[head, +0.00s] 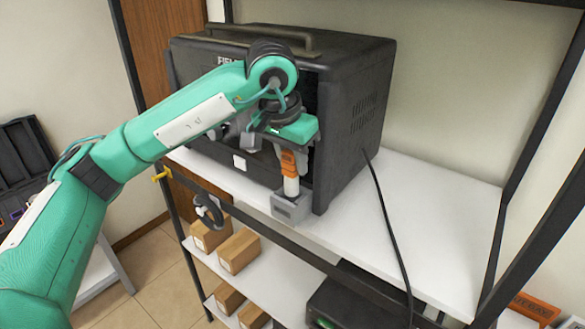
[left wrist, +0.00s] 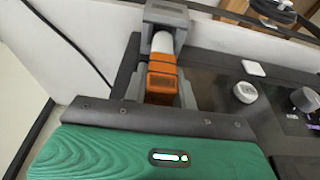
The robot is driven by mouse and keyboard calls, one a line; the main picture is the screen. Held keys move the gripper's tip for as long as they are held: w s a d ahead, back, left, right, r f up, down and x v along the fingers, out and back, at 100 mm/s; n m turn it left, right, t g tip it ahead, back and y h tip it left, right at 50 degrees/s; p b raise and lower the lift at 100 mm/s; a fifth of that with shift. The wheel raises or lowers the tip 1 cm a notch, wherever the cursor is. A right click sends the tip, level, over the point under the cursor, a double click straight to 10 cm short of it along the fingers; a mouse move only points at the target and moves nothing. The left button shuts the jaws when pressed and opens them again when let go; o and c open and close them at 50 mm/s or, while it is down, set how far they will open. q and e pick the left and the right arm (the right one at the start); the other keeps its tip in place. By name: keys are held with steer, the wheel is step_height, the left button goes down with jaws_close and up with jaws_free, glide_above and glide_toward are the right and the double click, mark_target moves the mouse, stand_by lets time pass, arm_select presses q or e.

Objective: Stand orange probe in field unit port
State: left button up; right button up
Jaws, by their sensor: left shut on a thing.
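The orange probe (head: 289,164) has an orange grip and a white lower body, and stands about upright at the front of the black field unit (head: 345,110). My left gripper (head: 291,155) is shut on the orange part from above. The probe's white lower end meets the top of the small grey port block (head: 290,208) at the unit's lower front corner; how deep it sits is hidden. In the left wrist view the probe (left wrist: 163,43) lines up with the grey block (left wrist: 166,14), with the gripper fingers (left wrist: 162,88) on either side. My right gripper is not in view.
The field unit stands on a white shelf (head: 430,215) with free room to its right. A black cable (head: 390,230) hangs over the shelf edge. Cardboard boxes (head: 238,250) lie on the lower shelf. Dark rack posts stand at both sides. An open black case (head: 22,160) is at far left.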

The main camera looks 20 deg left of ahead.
mark_target(293, 178)
arm_select(q)
steer(key=shift+s+f+p, duration=0.1)
steer(key=shift+f+p, duration=0.3)
steer(key=shift+f, duration=0.15)
step_height(293, 178, down, 2)
steer(key=shift+f+p, duration=0.1)
steer(key=shift+p, duration=0.45)
steer(key=shift+f, duration=0.55)
steer(key=o, duration=1)
steer(key=shift+o, duration=0.2)
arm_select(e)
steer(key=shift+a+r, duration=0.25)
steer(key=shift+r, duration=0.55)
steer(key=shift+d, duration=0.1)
